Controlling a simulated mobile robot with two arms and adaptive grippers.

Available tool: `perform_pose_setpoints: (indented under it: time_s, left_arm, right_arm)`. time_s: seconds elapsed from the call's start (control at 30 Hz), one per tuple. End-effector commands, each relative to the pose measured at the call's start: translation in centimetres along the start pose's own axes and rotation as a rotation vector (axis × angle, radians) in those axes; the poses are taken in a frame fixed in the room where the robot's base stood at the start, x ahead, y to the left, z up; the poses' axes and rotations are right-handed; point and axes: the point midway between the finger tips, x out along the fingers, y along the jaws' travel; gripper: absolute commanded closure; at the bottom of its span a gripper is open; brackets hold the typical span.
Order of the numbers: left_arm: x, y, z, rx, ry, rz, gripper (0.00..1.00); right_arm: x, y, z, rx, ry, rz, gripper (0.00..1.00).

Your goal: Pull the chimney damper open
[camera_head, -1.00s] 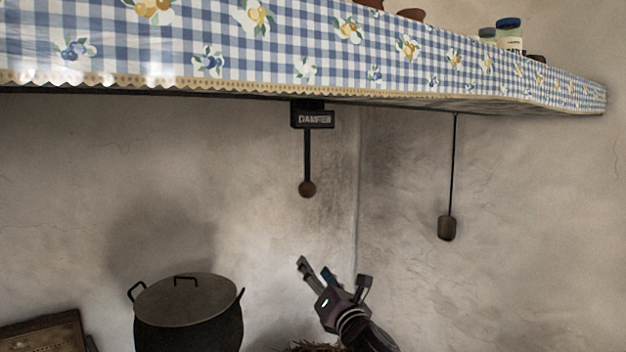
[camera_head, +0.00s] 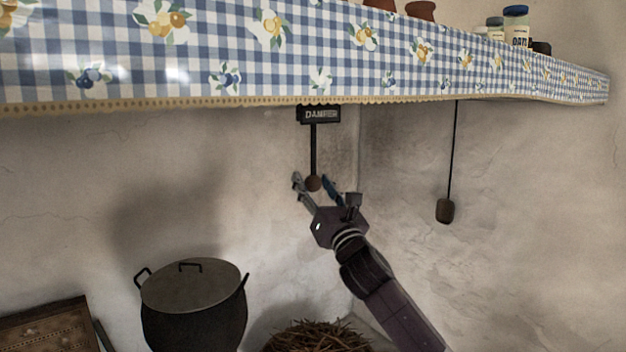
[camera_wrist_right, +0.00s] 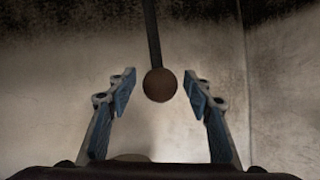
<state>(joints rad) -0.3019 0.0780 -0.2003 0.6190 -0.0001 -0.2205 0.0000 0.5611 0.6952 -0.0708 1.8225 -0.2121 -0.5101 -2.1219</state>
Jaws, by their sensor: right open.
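The chimney damper is a dark box labelled DAMPER (camera_head: 320,114) under the cloth-trimmed mantel shelf. A dark rod (camera_head: 314,150) hangs down from it and ends in a round brown knob (camera_head: 313,184). My right gripper (camera_head: 313,182) has come up from below and is open. In the right wrist view the knob (camera_wrist_right: 160,85) hangs between the two blue-padded fingertips (camera_wrist_right: 160,88), with a gap on each side. The fingers do not appear to touch it. My left gripper is not in view.
A blue checked cloth (camera_head: 230,60) edges the shelf above. A second cord with a brown weight (camera_head: 445,210) hangs to the right.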

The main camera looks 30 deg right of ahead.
Motion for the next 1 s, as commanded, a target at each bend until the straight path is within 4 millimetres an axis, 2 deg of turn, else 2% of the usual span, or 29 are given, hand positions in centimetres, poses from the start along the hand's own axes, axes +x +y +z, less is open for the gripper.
perform_pose_setpoints:
  time_s: [0.27,0.67,0.87,1.0]
  left_arm:
    - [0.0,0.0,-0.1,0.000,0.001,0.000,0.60]
    - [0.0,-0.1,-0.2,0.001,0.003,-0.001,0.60]
    - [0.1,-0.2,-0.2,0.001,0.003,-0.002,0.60]
    - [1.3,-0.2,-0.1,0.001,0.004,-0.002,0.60]
  right_arm:
    - [0.1,0.0,0.0,0.000,0.000,0.001,0.55]
    - [0.1,0.0,0.0,0.001,0.000,0.001,1.00]
    - [0.1,0.0,-0.1,0.000,0.000,0.000,1.00]
    - [-0.6,-0.3,-1.8,0.000,0.002,0.000,1.00]
